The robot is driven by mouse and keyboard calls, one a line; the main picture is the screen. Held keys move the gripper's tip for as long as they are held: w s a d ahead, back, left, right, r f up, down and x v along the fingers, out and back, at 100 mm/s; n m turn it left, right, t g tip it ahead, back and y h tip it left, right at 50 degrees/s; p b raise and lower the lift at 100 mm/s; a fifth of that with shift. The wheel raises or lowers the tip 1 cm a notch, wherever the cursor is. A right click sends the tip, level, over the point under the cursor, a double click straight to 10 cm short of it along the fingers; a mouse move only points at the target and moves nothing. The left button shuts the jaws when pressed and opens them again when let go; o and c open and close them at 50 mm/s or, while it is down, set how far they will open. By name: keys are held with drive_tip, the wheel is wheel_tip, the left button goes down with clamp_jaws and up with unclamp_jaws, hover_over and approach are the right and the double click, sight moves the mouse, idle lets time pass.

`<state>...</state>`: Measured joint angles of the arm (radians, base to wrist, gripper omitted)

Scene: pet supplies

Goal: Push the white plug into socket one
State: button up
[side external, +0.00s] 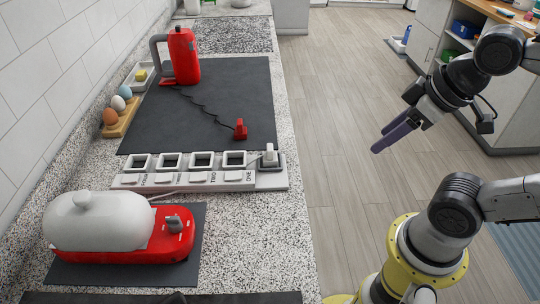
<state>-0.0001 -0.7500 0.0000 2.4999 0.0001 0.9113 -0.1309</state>
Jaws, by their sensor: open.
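The white plug (269,153) stands upright in the grey square at the right end of the power strip (130,181). Whether it is seated there or only resting cannot be told. Socket one (235,160) is the white-framed square just left of the plug, by the label ONE, and looks empty. A white cord (165,195) runs between the strip and the red-based appliance. My gripper (381,143) is open and empty, with purple fingers, up over the floor side, well right of the strip and apart from the plug.
More white-framed sockets continue left along the strip. A red plug (240,129) with a coiled dark cord lies on the black mat (222,85), behind the strip. A red kettle (181,55) stands farther back. The red appliance with a white dome (98,222) sits in front. Speckled counter is clear at front right.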

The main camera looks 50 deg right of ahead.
drive_tip(key=w+r+n, duration=0.4)
drive_tip(key=r+n, duration=0.2)
drive_tip(key=n, duration=0.5)
drive_tip(key=n+g, duration=0.6)
drive_tip(key=n, duration=0.8)
hover_over(270, 147)
wheel_tip(270, 147, down, 4)
drive_tip(key=f, duration=0.8)
drive_tip(key=shift+w+a+f, duration=0.1)
drive_tip(key=shift+a+f, duration=0.1)
drive_tip(key=shift+f, duration=0.2)
drive_tip(key=shift+d+f, duration=0.15)
drive_tip(key=shift+f, duration=1.2)
drive_tip(key=shift+d+f, duration=0.1)
drive_tip(key=shift+f, duration=1.2)
drive_tip(key=shift+c, duration=0.3)
